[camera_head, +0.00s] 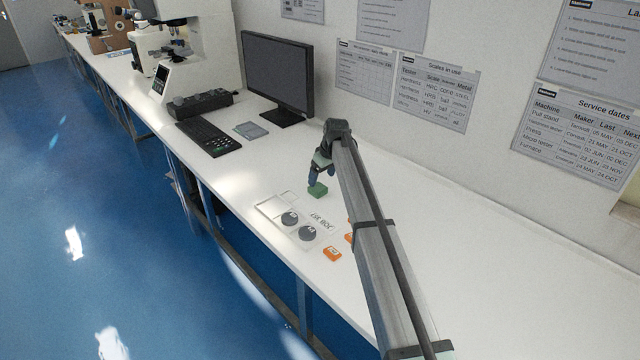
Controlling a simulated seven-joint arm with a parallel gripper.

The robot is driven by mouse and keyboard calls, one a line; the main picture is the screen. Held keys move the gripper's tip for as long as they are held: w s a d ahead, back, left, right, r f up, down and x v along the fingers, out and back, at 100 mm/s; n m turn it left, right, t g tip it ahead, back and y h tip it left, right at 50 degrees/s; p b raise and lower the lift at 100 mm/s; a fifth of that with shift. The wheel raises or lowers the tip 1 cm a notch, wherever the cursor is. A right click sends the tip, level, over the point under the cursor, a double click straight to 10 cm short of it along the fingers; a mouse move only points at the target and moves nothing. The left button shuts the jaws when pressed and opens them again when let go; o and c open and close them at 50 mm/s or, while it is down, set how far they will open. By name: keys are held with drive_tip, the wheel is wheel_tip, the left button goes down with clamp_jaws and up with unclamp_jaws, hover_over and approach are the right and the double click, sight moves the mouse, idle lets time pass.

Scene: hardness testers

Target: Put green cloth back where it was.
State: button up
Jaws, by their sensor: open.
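The green cloth (317,190) is a small folded block on the white bench, behind a flat pale tray or mat (268,208). My gripper (314,180) is right above the cloth, pointing down, with its fingertips at or very near the cloth's top. The jaws are open. My arm reaches in from the lower right and hides part of the bench behind it. I cannot tell whether the fingers touch the cloth.
Two dark round pieces (307,233) sit on the mat beside printed lettering. Orange blocks (332,254) lie to the right, one partly behind my arm. A monitor (278,72), keyboard (208,137) and white tester (190,60) stand further left. The right bench is clear.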

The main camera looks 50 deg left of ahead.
drive_tip(key=shift+v, duration=3)
